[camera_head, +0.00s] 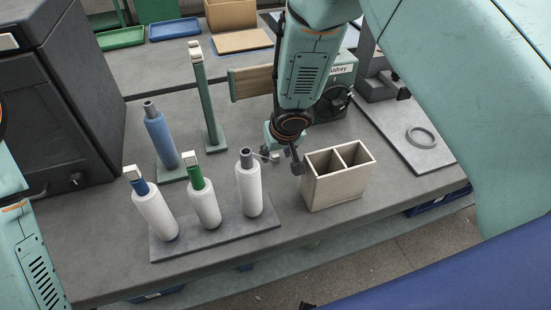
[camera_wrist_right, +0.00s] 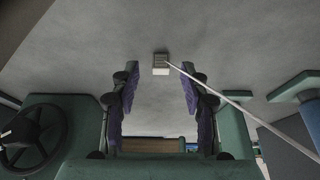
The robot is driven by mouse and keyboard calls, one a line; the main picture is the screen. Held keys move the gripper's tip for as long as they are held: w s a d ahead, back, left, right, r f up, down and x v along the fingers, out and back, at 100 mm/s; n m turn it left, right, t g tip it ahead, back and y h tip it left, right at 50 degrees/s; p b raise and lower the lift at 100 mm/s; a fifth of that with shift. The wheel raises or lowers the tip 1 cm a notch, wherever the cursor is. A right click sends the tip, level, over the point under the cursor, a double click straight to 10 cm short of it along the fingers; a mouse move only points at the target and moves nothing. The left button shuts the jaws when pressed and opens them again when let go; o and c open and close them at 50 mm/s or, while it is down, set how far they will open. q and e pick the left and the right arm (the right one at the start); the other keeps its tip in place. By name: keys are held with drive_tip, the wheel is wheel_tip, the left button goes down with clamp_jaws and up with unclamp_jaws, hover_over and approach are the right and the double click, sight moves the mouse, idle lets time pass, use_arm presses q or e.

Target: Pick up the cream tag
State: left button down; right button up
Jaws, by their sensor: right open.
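A small cream tag (camera_wrist_right: 160,64) with a pale thin arm or cord running from it shows in the right wrist view, between and just beyond the fingertips. In the head view the tag (camera_head: 276,157) is small, beside my right gripper (camera_head: 283,152), and a thin line links it to the dark top of the right-hand white cone (camera_head: 250,184). My right gripper is open and empty; its purple-padded fingers (camera_wrist_right: 160,90) stand apart on either side of the tag's line. Whether it touches the tag I cannot tell. My left arm shows at the left edge; its gripper is out of view.
A two-compartment wooden box (camera_head: 341,190) stands close right of my right gripper. Two other white cones (camera_head: 156,215) (camera_head: 204,205) with pale-tipped tops share the grey base plate (camera_head: 170,248). A blue cone (camera_head: 160,138) and green post (camera_head: 208,105) stand behind. A handwheel (camera_wrist_right: 30,135) shows in the wrist view.

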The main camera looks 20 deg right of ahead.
drive_tip(key=shift+w+f, duration=0.2)
drive_tip(key=shift+f, duration=0.35)
drive_tip(key=shift+s+a+r, duration=0.15)
drive_tip(key=shift+s+r, duration=0.1)
drive_tip(key=shift+w+f, duration=0.2)
drive_tip(key=shift+w, duration=0.1)
drive_tip(key=c, duration=0.6)
drive_tip(key=shift+c, duration=0.6)
use_arm(q)
drive_tip(key=shift+s+f, duration=0.15)
drive_tip(key=shift+s, duration=0.2)
use_arm(e)
drive_tip(key=shift+s+r, duration=0.2)
drive_tip(key=shift+s, duration=0.05)
drive_tip(key=shift+c, duration=0.4)
use_arm(q)
drive_tip(key=shift+w, duration=0.15)
use_arm(e)
drive_tip(key=shift+w, duration=0.15)
